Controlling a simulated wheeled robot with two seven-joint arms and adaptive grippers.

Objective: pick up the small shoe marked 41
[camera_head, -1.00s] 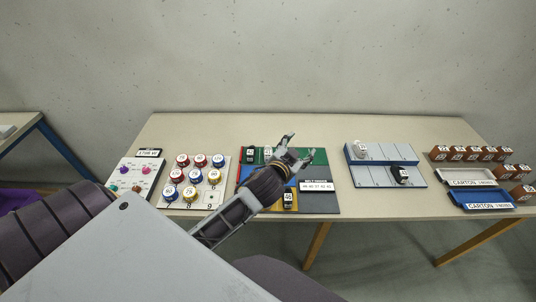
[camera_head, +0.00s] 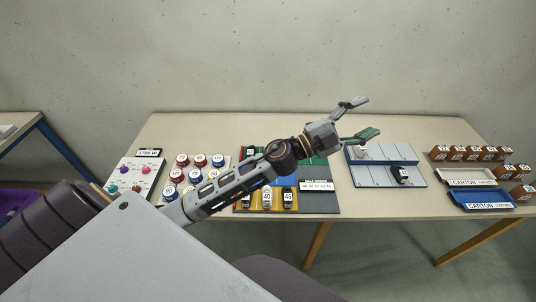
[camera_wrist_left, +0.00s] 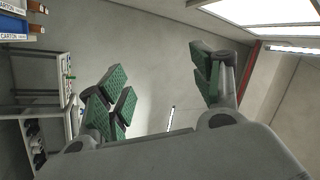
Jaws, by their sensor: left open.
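My left gripper (camera_head: 365,118) is open and empty, raised above the back of the table near the grey-blue rack. In the left wrist view the jaws (camera_wrist_left: 163,88) stand wide apart with green pads and nothing between them. Small shoes with number tags stand on a coloured board: a dark one (camera_head: 250,151) at the back left and several on its yellow front part, such as one (camera_head: 288,197) at the front. A white shoe (camera_head: 361,152) and a black shoe (camera_head: 401,174) are on the rack. I cannot make out which tag reads 41. My left arm hides part of the board.
The grey-blue rack (camera_head: 372,178) has free slots. Left are a white board with numbered coloured tins (camera_head: 183,160) and a panel with knobs (camera_head: 124,173). Right are brown boxes (camera_head: 471,154) and carton trays (camera_head: 482,199). The table's back strip (camera_head: 220,128) is clear.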

